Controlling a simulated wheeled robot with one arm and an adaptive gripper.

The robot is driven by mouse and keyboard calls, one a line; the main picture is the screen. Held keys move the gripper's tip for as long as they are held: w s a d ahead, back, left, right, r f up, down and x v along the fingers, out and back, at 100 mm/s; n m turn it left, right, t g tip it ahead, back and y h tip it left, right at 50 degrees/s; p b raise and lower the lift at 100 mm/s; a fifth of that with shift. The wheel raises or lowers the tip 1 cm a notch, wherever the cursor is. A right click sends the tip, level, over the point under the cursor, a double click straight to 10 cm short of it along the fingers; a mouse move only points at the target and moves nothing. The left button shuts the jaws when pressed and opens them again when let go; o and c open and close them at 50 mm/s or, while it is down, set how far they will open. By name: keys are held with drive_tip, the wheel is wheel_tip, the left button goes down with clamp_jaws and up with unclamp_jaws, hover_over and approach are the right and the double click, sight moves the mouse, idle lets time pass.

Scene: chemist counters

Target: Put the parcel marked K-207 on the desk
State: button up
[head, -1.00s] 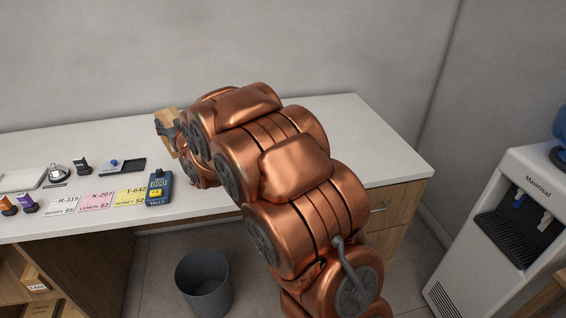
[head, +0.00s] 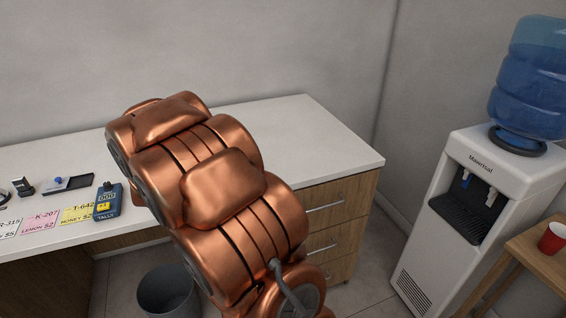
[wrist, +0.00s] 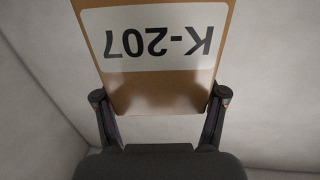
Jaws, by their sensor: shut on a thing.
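The parcel marked K-207 (wrist: 160,85) is a brown cardboard box with a white label, its print upside down in the wrist view. My gripper (wrist: 160,100) is shut on it, with one finger at each side. In the head view my copper arm hides both the gripper and the parcel. The desk (head: 295,125) is a long white counter along the wall, with wooden drawers at its right end. Its right part is bare where it shows. In the wrist view only plain grey walls show behind the parcel, so its height over the desk cannot be told.
A grey bin (head: 167,291) is below. A water cooler (head: 465,200) and a wooden table with a red cup (head: 553,238) are right.

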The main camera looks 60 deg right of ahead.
drive_tip(key=s+d+f+m+g+h+b, duration=0.1)
drive_tip(key=s+d+f+m+g+h, duration=0.25)
drive_tip(key=s+d, duration=0.5)
drive_tip(key=s+d+f+m+g+h+b, duration=0.15)
drive_tip(key=s+d+m+g, duration=0.35)
drive_tip(key=s, duration=0.7)
drive_tip(key=w+d+f+p, duration=0.2)
drive_tip(key=d+p, duration=0.1)
drive_tip(key=d, duration=0.4)
drive_tip(key=w+d+f+n+g+p, duration=0.1)
drive_tip(key=d+p, duration=0.3)
drive_tip(key=d, duration=0.4)
drive_tip(key=shift+w+f, duration=0.55)
drive_tip(key=shift+f, duration=0.1)
drive_tip(key=shift+s+a+f, duration=0.1)
drive_tip(key=shift+f, duration=0.4)
